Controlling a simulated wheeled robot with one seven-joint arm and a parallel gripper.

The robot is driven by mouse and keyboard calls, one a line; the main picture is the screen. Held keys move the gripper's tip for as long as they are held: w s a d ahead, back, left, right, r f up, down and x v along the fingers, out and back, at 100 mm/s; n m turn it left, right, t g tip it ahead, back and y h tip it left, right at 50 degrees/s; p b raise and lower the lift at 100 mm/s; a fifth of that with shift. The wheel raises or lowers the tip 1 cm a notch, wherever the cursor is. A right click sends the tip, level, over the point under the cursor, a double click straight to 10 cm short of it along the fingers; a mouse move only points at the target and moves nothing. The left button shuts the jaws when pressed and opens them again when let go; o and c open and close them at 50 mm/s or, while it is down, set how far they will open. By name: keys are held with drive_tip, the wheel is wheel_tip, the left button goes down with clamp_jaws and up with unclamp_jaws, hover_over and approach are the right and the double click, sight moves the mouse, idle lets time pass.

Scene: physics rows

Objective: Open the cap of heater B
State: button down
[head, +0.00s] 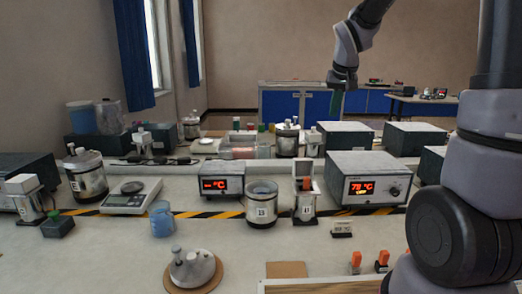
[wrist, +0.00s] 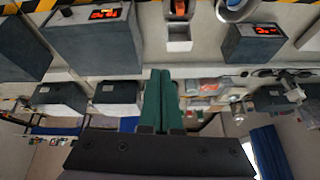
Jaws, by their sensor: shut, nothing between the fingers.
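The labels are too small to read surely, so I cannot tell which vessel is heater B. A small metal heater (head: 304,205) at centre has its white cap raised and something orange inside; it also shows in the wrist view (wrist: 180,45). A similar metal heater (head: 30,208) at far left has a white block-like cap (head: 21,184) down on top. An open-topped metal cylinder (head: 261,210) stands left of the centre heater. My gripper (wrist: 161,72) is shut and empty, with green fingers, high above the bench and apart from everything; the head view shows it small at the top.
A lid with knobs (head: 192,268) lies on a round brown base in front. A scale (head: 131,198), a blue beaker (head: 161,219) and a lidded pot (head: 86,177) stand at left. Display boxes (head: 368,180) stand along the striped tape. The front middle bench is partly clear.

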drive_tip(key=s+r+m+t+y, duration=0.1)
drive_tip(key=s+r, duration=0.3)
drive_tip(key=s, duration=0.9)
drive_tip(key=s+r+m+t+y, duration=0.1)
drive_tip(key=s+r+m, duration=0.15)
drive_tip(key=s, duration=0.95)
drive_tip(key=n+g+h, duration=0.2)
drive_tip(key=n, duration=0.3)
hover_over(302, 167)
drive_tip(key=w+d, duration=0.1)
drive_tip(key=d, duration=0.1)
wheel_tip(302, 167, down, 21)
drive_tip(key=x, duration=1.1)
drive_tip(key=shift+s+d+r, duration=0.1)
drive_tip(key=shift+s+r, duration=0.2)
drive_tip(key=shift+s, duration=0.4)
drive_tip(key=shift+s+a+r, duration=0.1)
drive_tip(key=shift+s+r, duration=0.2)
drive_tip(key=shift+s, duration=0.45)
drive_tip(key=shift+s+d+r, duration=0.1)
drive_tip(key=shift+s+r, duration=0.2)
drive_tip(key=shift+s, duration=0.4)
